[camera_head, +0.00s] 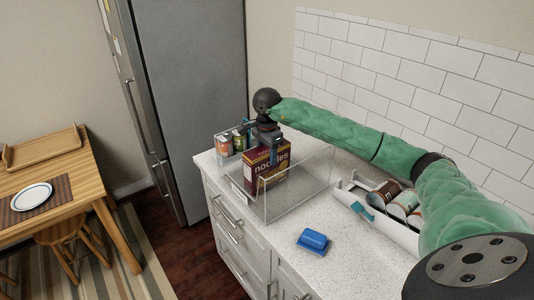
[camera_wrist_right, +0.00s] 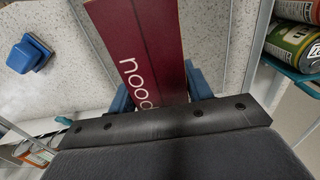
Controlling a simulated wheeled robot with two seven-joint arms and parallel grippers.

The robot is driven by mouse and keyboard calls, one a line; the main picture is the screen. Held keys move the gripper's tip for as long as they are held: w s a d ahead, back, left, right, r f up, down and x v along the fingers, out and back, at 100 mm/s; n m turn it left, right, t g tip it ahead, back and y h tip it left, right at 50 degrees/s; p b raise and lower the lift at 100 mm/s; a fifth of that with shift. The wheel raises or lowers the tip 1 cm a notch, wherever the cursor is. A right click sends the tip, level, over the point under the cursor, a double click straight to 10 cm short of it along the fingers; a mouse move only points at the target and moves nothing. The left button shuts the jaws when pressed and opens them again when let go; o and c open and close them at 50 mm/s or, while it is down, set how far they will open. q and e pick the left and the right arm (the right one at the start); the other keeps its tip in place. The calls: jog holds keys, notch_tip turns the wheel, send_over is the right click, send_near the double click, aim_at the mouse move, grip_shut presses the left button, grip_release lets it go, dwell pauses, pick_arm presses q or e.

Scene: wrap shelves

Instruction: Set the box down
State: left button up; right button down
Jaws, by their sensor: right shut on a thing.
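A maroon noodle box (camera_head: 268,178) stands roughly upright at the left part of a clear open bin (camera_head: 297,205) on the counter. My right gripper (camera_head: 269,145) reaches down over the box and is shut on it. In the right wrist view, the box (camera_wrist_right: 148,45) lies between the blue fingertips of my right gripper (camera_wrist_right: 160,88). I cannot tell whether the underside of the box touches a surface. My left gripper is not in view.
Several cans (camera_head: 230,142) stand in a clear holder left of the box. A white rack (camera_head: 395,228) with cans lies at the right. Bare counter (camera_head: 280,240) surrounds the dish. A tiled wall (camera_head: 350,65) is behind.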

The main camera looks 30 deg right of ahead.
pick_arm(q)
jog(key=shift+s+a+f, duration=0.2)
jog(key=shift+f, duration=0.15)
pick_arm(e)
jog(key=shift+f, duration=0.4)
jog(key=shift+f, duration=0.1)
jog(key=c, duration=1.1)
grip_release()
jog(key=o, duration=0.4)
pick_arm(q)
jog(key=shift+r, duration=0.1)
pick_arm(e)
jog(key=shift+o, duration=0.4)
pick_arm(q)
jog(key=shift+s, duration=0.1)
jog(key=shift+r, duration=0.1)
